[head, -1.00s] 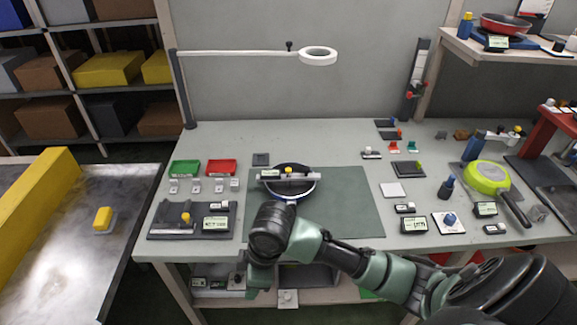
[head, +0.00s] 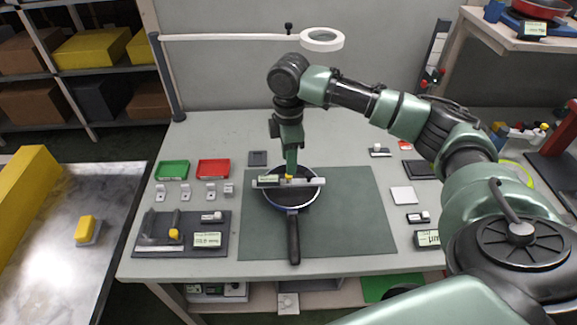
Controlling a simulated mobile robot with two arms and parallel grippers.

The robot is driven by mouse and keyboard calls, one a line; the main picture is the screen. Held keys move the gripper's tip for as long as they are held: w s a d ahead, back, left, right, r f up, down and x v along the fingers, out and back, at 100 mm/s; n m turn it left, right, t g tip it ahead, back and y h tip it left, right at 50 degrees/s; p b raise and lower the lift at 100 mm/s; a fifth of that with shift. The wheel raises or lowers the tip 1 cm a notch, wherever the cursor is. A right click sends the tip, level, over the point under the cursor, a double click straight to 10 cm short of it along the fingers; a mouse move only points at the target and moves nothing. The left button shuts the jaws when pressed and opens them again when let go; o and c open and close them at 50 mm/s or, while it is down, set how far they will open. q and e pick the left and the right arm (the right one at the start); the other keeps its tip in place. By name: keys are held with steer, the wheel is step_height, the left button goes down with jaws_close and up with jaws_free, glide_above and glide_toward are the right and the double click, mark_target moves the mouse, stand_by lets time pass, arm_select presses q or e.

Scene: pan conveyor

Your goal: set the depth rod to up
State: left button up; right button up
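A frying pan (head: 293,253) with a dark handle lies on the green mat, its handle toward the front. A light grey gauge bar (head: 311,182) lies across the pan's rim, with a pale label at its left end. A yellow knob (head: 289,178) shows at the middle of the bar; the depth rod itself cannot be made out. My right gripper (head: 290,173) points down from above and is right at the knob. Its fingertips are small and partly hide the knob, so I cannot tell whether they grip it. My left gripper is out of view.
A dark tray (head: 217,222) with a yellow-tipped tool stands at left, below green (head: 173,170) and red (head: 213,169) trays. The green mat (head: 350,220) is clear on both sides of the pan. A ring lamp (head: 322,40) hangs behind. My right arm covers much of the right side.

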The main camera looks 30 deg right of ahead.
step_height(320, 180, down, 4)
steer(key=shift+w+d+f, duration=0.1)
steer(key=shift+f, duration=0.65)
jaws_close()
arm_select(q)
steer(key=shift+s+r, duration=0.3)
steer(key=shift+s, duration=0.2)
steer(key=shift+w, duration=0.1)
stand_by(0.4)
